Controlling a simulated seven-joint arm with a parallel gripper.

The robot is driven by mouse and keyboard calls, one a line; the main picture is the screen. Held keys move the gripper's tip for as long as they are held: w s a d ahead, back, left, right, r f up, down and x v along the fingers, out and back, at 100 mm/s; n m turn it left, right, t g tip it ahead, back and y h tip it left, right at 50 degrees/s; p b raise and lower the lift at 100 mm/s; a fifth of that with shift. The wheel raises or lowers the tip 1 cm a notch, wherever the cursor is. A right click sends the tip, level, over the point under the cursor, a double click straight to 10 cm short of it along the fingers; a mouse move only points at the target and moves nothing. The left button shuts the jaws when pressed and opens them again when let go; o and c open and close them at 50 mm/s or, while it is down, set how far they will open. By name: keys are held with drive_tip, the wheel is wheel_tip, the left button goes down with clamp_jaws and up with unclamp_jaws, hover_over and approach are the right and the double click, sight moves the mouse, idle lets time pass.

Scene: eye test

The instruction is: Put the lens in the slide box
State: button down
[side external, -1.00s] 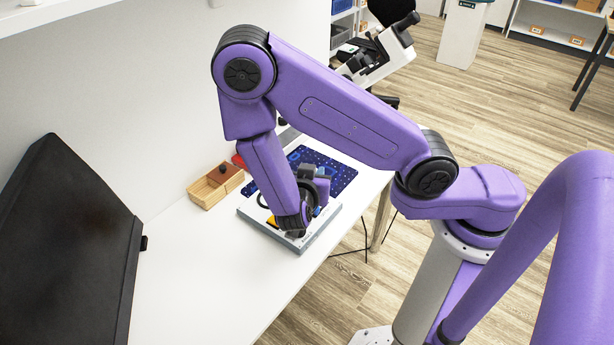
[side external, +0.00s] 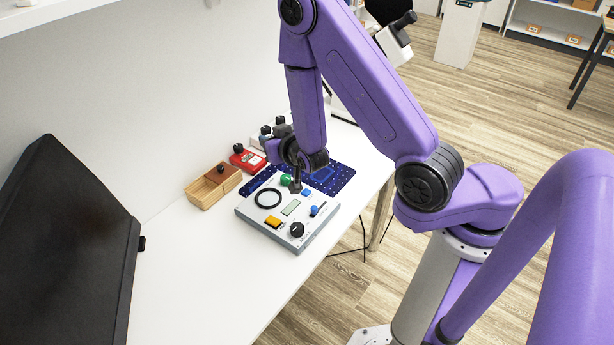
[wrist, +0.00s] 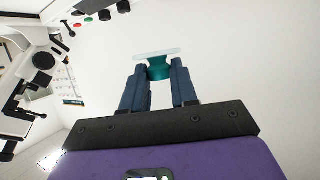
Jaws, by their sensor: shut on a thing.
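The lens (wrist: 156,53), a thin clear disc on a flared teal holder, is pinched between the fingertips of my gripper (wrist: 156,82) in the wrist view. In the side view my gripper (side external: 295,186) hangs above the far part of a grey panel; I cannot make out the lens there. A small wooden box (side external: 200,200), which looks like the slide box, stands on the table left of the panel, apart from my gripper. Its near part looks open, and a brown part with a dark knob is at its far end.
The panel (side external: 262,222) carries a black ring, a green knob and other small parts. A red box (side external: 246,161) and several dark knobbed things stand behind. A blue patterned mat (side external: 338,178) lies behind the panel. A black monitor (side external: 65,245) is at left; the front table is clear.

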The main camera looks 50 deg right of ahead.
drive_tip(key=shift+w+d+r+n+t+y, duration=0.1)
drive_tip(key=shift+d+r+n+t+y, duration=0.15)
drive_tip(key=shift+r+n+y, duration=0.3)
drive_tip(key=shift+w+d+r+n+t+y, duration=0.1)
drive_tip(key=shift+d+r+n+t+y, duration=0.05)
drive_tip(key=shift+d+r+n+y, duration=0.3)
drive_tip(key=shift+s+d+r+n+y, duration=0.2)
drive_tip(key=shift+r+n+y, duration=0.35)
drive_tip(key=shift+y, duration=0.25)
drive_tip(key=shift+s+r+n+y, duration=0.4)
drive_tip(key=shift+s+n+y, duration=0.05)
drive_tip(key=shift+n+y, duration=0.25)
